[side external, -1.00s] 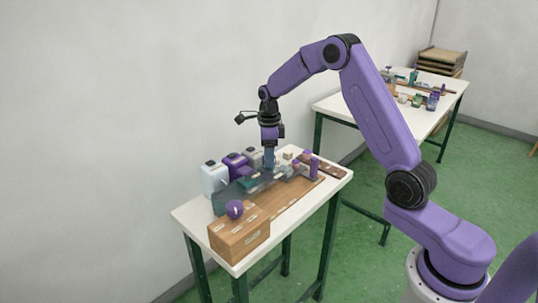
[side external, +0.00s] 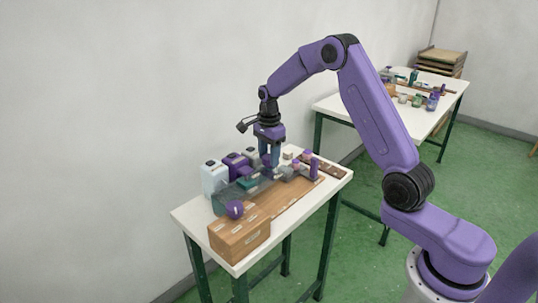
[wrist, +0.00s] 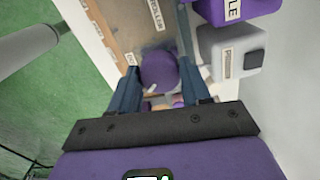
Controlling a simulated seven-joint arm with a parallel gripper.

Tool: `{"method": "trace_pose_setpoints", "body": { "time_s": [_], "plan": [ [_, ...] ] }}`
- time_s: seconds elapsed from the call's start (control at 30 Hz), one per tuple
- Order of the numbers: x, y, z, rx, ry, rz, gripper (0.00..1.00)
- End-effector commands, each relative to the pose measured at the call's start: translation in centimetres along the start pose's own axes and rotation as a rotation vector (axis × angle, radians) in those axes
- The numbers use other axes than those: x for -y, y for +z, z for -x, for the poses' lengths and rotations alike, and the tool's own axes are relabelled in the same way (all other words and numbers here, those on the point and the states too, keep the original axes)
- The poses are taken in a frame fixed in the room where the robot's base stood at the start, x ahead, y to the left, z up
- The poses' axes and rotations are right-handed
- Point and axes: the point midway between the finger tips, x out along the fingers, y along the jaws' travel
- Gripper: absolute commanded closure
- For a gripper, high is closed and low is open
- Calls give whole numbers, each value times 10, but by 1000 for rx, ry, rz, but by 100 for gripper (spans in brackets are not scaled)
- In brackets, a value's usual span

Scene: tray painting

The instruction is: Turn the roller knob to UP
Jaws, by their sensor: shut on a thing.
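My gripper (side external: 269,157) points straight down over the near table. In the wrist view its two blue fingers (wrist: 160,76) stand on either side of a round purple knob (wrist: 160,68) and are shut on it. The knob has a white pointer mark at its edge, towards the bottom left in that view. A label on the wooden board (wrist: 140,18) beside it appears to read ROLLER. Other small labels near the knob are too small or partly hidden to read, so I cannot tell which setting the pointer is at.
White, purple and grey containers (side external: 214,178) stand close along the wall side. Small parts (side external: 308,162) stand to the right of my gripper.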

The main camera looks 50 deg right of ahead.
Motion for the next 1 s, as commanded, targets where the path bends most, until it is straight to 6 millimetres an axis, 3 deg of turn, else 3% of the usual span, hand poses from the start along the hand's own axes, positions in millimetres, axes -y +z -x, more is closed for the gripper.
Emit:
{"method": "trace_pose_setpoints", "body": {
  "time_s": [0.6, 1.0],
  "plan": [
    [0, 0, 0, 0, 0, 576, 83],
    [0, 0, 0, 0, -1, 840, 83]
  ]
}}
